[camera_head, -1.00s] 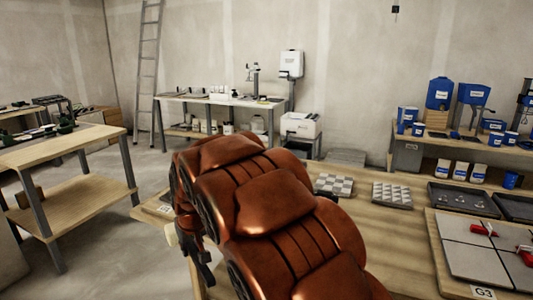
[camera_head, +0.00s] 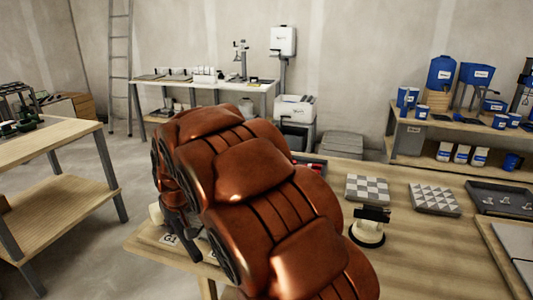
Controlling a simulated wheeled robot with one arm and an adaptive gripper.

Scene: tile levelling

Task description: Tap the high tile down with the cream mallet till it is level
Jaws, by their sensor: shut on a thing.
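My gripper (camera_head: 183,224) shows only partly at the left side of my copper-coloured arm, over the near left corner of the workbench. It is shut on a cream piece, which looks like the cream mallet (camera_head: 155,213); my arm and fingers hide most of it. A board marked G1 (camera_head: 170,239) lies below the gripper, mostly hidden by the arm. Part of a grey tile panel (camera_head: 518,240) shows at the right edge. I cannot tell from this view which tile stands high.
On the workbench (camera_head: 420,265) are a suction lifter (camera_head: 368,229), a checkered sample (camera_head: 367,188), a triangle-patterned sample (camera_head: 434,198) and a dark tray (camera_head: 503,198). Another wooden table (camera_head: 50,142) stands left. A shelf with blue containers (camera_head: 470,140) is at the back right.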

